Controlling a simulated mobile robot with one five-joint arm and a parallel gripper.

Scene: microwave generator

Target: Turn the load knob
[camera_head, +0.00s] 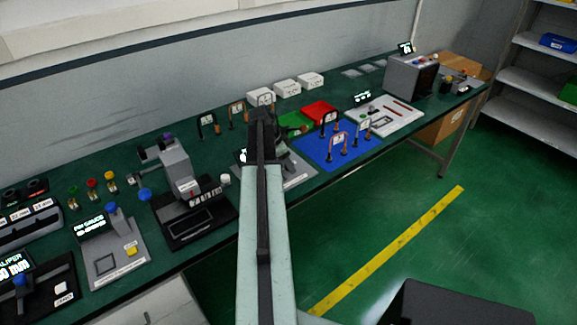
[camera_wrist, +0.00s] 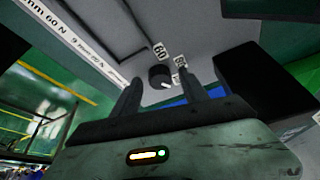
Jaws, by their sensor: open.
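The load knob (camera_wrist: 158,75) is a small round black knob with a white pointer mark, on a grey panel (camera_wrist: 205,25) in the wrist view. White number tags stand beside it; one reads 60 (camera_wrist: 160,50). My gripper (camera_wrist: 157,84) is open, with its two dark fingers apart. The knob shows between the fingertips and beyond them; I cannot tell whether either finger touches it. In the head view my arm reaches over the bench to a grey device (camera_head: 298,172), which it partly covers. The knob is hidden there.
The green bench (camera_head: 225,142) carries several devices. A blue mat (camera_head: 318,152) with small upright hooks lies right of my arm, and a black-based press (camera_head: 180,185) stands left of it. A dark bar (camera_wrist: 285,10) runs along the upper right of the wrist view.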

